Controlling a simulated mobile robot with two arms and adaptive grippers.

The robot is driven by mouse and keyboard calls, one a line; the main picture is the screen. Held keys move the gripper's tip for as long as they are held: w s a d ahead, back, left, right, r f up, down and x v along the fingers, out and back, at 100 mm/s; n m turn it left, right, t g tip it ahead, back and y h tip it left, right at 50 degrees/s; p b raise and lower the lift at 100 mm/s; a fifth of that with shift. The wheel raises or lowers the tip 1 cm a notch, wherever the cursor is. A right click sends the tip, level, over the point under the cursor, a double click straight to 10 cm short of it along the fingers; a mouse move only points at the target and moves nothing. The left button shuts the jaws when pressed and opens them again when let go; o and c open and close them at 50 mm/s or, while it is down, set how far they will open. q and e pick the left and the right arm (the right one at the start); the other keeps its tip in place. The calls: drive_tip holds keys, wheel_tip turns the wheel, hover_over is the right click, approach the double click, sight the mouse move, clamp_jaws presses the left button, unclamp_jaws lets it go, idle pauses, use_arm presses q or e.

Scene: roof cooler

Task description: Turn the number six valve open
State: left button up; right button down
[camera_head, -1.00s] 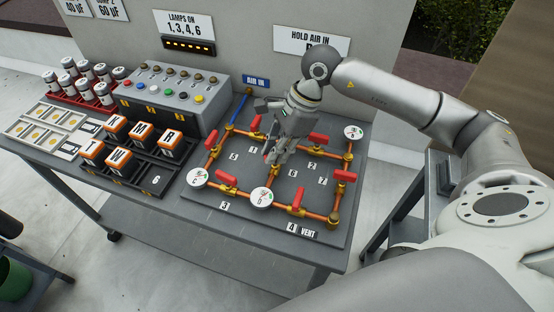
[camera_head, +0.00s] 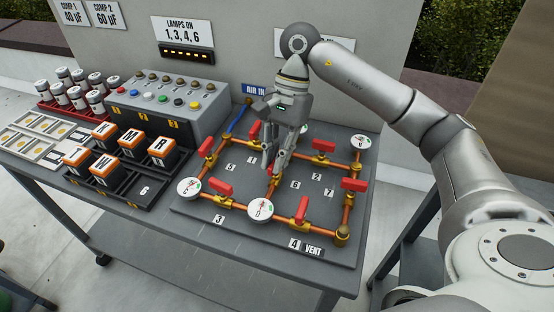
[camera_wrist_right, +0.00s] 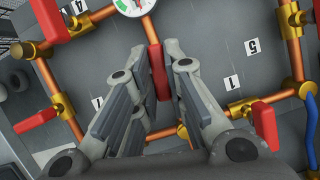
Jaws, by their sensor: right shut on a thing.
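The pipe board (camera_head: 200,215) carries orange pipes, brass valves with red lever handles, and round white gauges. The number six label (camera_head: 295,185) lies right of the middle pipe. My right gripper (camera_head: 273,168) points down over this middle pipe and hides most of the valve there. In the wrist view my right gripper (camera_wrist_right: 162,100) has its fingers on both sides of the number six valve's red handle (camera_wrist_right: 156,65), shut on it. The handle looks roughly along the pipe; its lower part is hidden by the fingers. My left gripper is not in view.
Other red handles stand close by, such as one beside the number two label (camera_head: 323,145) and one near the number three label (camera_head: 220,187). A gauge (camera_head: 260,209) sits at the front end of the middle pipe. A switch box (camera_head: 165,105) and lettered blocks (camera_head: 105,155) stand left.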

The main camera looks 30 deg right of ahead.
drive_tip(key=shift+r, duration=0.1)
idle(0.4)
drive_tip(key=c, duration=1.5)
unclamp_jaws()
drive_tip(key=v, duration=1.2)
